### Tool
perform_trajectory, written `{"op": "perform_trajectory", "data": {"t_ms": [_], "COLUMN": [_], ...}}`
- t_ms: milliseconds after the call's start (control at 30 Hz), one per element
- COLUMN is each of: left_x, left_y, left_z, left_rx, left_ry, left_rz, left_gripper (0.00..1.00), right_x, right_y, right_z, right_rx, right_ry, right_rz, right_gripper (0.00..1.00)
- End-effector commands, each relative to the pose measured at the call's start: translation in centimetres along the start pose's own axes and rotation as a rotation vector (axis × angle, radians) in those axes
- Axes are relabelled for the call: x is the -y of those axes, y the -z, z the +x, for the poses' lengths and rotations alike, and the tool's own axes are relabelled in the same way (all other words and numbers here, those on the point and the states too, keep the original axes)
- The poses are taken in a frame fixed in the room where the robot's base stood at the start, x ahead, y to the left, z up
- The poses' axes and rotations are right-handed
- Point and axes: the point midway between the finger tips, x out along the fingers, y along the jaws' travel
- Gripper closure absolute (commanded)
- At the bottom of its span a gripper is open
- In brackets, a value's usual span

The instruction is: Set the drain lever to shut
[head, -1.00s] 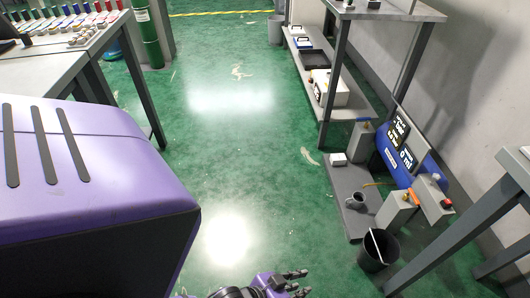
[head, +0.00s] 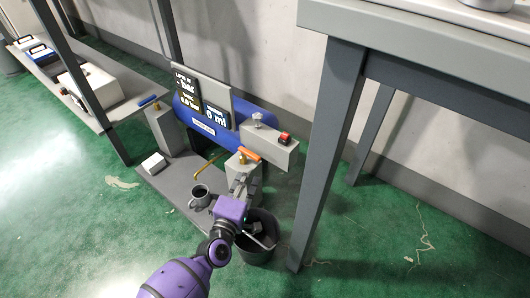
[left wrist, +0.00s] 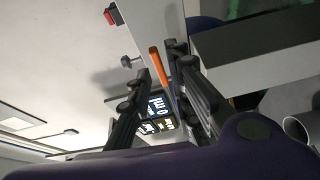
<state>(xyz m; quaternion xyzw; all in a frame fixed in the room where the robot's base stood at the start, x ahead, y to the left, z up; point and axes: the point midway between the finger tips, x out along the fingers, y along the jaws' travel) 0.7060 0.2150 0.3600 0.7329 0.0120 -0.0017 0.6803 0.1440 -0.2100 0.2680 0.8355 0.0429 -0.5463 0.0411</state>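An orange lever (head: 250,155) sits on a brass fitting on a grey post beside the blue tank (head: 208,128), above the dark bucket (head: 258,252). A blue lever (head: 148,100) sits on another post at the tank's left. I cannot read a drain label on either. My left gripper (head: 245,188) is just below and in front of the orange lever, with fingers apart. In the left wrist view the orange lever (left wrist: 159,66) shows between the open fingertips (left wrist: 163,60); I cannot tell whether they touch it. My right gripper is out of view.
A grey mug (head: 200,196) and a white box (head: 154,163) stand on the low platform (head: 178,182). A box with a red switch (head: 284,138) is right of the lever. A table leg (head: 325,160) rises close on the right.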

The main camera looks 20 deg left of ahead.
Motion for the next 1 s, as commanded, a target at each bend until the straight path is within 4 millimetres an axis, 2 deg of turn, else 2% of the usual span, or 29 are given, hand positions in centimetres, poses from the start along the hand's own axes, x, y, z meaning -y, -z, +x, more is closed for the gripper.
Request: {"op": "perform_trajectory", "data": {"t_ms": [33,167,400,600,967,1000], "left_x": [-0.2,-0.4,-0.3,-0.4,-0.5,-0.5], "left_y": [0.6,0.8,0.8,0.9,0.9,0.9], "left_z": [-0.1,0.8,4.5,7.0,7.7,7.7], "left_rx": [-0.025,-0.033,-0.03,-0.031,-0.03,-0.03], "left_ry": [-0.009,-0.019,-0.019,-0.018,-0.017,-0.017], "left_rz": [-0.05,-0.083,-0.079,-0.077,-0.076,-0.076], "left_gripper": [0.81,0.81,0.81,0.81,0.81,0.84], "right_x": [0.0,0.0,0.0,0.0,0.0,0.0], "right_y": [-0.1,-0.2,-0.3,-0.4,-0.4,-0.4], "right_z": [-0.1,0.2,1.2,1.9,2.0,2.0], "right_rx": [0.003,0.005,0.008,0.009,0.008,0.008], "right_ry": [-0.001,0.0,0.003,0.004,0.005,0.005], "right_rz": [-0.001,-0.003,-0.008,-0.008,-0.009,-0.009], "right_gripper": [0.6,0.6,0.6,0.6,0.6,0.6]}}
